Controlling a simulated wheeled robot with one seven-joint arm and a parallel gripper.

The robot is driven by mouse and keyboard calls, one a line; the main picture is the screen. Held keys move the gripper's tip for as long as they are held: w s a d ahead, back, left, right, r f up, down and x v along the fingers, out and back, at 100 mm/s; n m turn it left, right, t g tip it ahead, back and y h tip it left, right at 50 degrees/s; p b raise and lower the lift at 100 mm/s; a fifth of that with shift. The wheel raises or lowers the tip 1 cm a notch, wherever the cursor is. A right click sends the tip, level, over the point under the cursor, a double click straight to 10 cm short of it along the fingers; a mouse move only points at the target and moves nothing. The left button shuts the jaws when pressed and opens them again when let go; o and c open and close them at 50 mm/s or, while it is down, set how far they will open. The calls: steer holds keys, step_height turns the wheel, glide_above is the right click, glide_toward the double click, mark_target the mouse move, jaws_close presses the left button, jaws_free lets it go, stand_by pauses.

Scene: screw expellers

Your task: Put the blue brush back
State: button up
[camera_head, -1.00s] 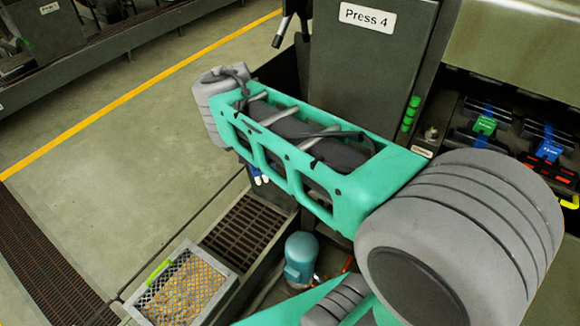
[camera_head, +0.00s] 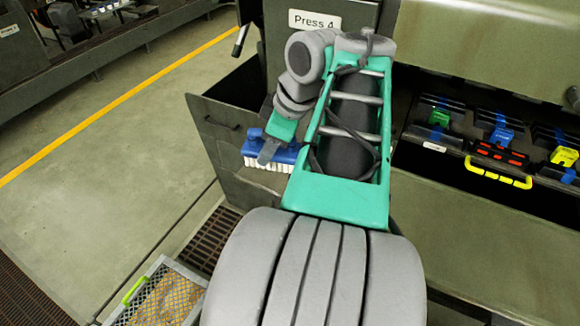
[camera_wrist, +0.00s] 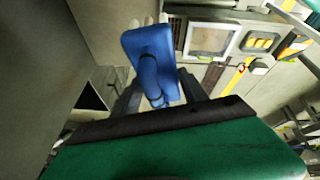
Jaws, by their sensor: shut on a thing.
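The blue brush (camera_head: 284,151) has a blue block and handle and white bristles that point down. My gripper (camera_head: 268,150) is shut on it and holds it in front of the open drawer (camera_head: 240,158) below the Press 4 sign. In the wrist view the brush (camera_wrist: 150,60) sits between my two dark fingers (camera_wrist: 158,98), with its handle toward the palm. The drawer's dark inside shows partly behind my arm; its contents are hidden. I cannot tell whether the brush touches the drawer front.
A bay on the right holds green (camera_head: 440,116), blue (camera_head: 502,135) and yellow (camera_head: 564,155) tagged items, with a yellow handle (camera_head: 498,178) below. A mesh-topped tray (camera_head: 165,300) with a green handle stands at lower left. The floor (camera_head: 110,170) on the left is clear.

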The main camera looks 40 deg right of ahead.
steer(key=shift+n+y, duration=0.4)
steer(key=shift+n, duration=0.5)
steer(key=s, duration=0.2)
steer(key=s+d+r, duration=0.1)
steer(key=s, duration=0.4)
steer(key=shift+d+r, duration=0.25)
steer(key=shift+d, duration=0.15)
steer(key=shift+w+d+f+b, duration=0.1)
steer(key=shift+f+b, duration=0.2)
steer(key=shift+b, duration=0.25)
steer(key=w+d+f+b, duration=0.2)
steer(key=w+f, duration=0.1)
steer(key=w+d+f+b, duration=0.2)
steer(key=w+f+b, duration=0.1)
steer(key=w, duration=0.1)
steer(key=w+d+f+b, duration=0.2)
steer(key=w+d+f, duration=0.1)
steer(key=w, duration=0.1)
steer(key=shift+f+b, duration=0.15)
steer(key=shift+b, duration=0.15)
step_height(320, 180, down, 3)
steer(key=shift+w+d+f+b, duration=0.1)
steer(key=shift+w+b, duration=0.05)
steer(key=shift+b, duration=0.55)
steer(key=o, duration=1.5)
steer(key=shift+c, duration=0.2)
